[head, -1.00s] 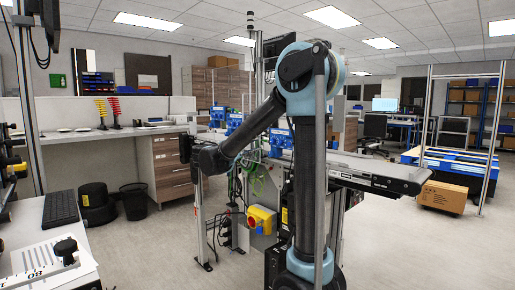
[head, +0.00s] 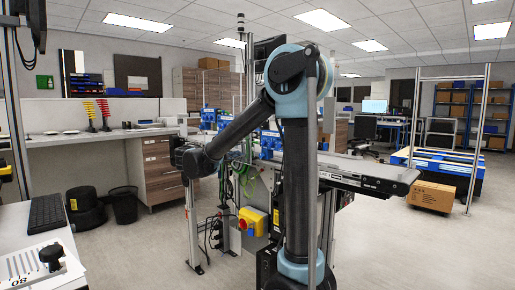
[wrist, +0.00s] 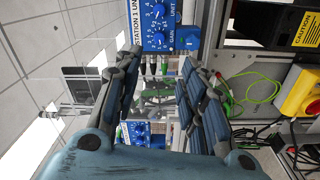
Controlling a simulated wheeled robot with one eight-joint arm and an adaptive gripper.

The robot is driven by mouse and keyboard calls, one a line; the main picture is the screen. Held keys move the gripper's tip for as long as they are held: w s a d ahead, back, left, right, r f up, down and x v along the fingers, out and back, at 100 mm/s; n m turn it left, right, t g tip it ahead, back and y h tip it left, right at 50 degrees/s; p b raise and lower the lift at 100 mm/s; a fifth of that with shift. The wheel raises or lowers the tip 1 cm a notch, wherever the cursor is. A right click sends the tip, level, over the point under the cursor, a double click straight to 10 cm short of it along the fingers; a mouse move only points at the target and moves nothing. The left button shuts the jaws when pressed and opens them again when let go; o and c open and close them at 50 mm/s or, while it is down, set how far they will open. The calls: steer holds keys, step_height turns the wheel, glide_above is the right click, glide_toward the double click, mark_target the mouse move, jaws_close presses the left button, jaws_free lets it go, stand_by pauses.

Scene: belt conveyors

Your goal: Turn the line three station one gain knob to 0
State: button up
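A blue unit labelled "STATION 1 UNIT" (wrist: 172,22) is at the top middle of the wrist view. It carries a knob (wrist: 158,38) with a white scale beside the word "GAIN", and another knob (wrist: 157,12) above. The knob's exact setting is too small to read. My gripper (wrist: 160,62) has its two dark fingers spread apart, with nothing between them; the unit shows beyond the fingertips. In the head view my arm reaches toward the conveyor, and the gripper's fingers are not distinguishable. Blue units (head: 270,142) stand along the conveyor there; their labels are unreadable.
A conveyor (head: 370,180) runs right behind my arm. A yellow box with a red knob (head: 252,222) hangs below it, also at the right of the wrist view (wrist: 300,92). Green cables (wrist: 230,100) hang nearby. A bench with a keyboard (head: 46,212) is at left. Open floor lies at right.

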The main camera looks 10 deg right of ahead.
steer(key=s+a+m, duration=0.1)
steer(key=a+m, duration=0.1)
steer(key=m, duration=1.4)
glide_toward(262, 143)
steer(key=x, duration=0.8)
steer(key=shift+d, duration=0.2)
steer(key=shift+w+f, duration=0.1)
steer(key=shift+c, duration=0.6)
jaws_close()
